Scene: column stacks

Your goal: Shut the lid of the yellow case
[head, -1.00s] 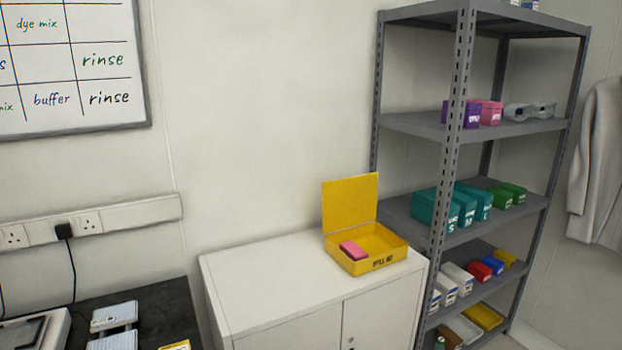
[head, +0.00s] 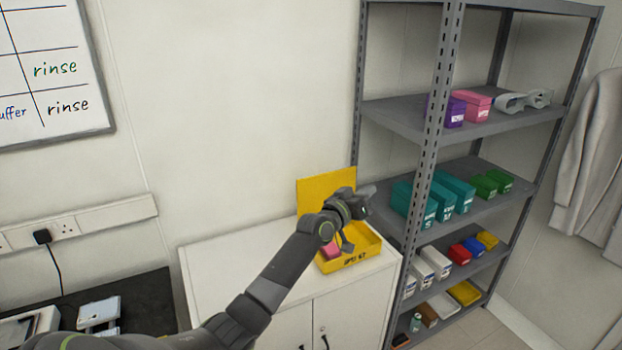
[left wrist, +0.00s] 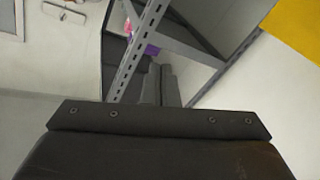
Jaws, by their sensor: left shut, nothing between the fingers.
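The yellow case (head: 360,261) sits on top of the white cabinet in the head view, and its yellow lid (head: 311,193) stands upright at the back. A pink block (head: 332,249) lies in the case at the left. My left arm crosses in front of the case and hides part of the lid and the inside. My left gripper (head: 369,192) is shut and empty, above the case near the right edge of the lid. Its fingers also show in the left wrist view (left wrist: 160,84), with a yellow surface (left wrist: 294,25) at the upper right. My right gripper is not seen.
A grey metal shelf rack (head: 432,120) with several coloured boxes stands close to the right of the case. The white cabinet top (head: 225,255) is clear left of the case. A dark bench (head: 145,295) is at the lower left.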

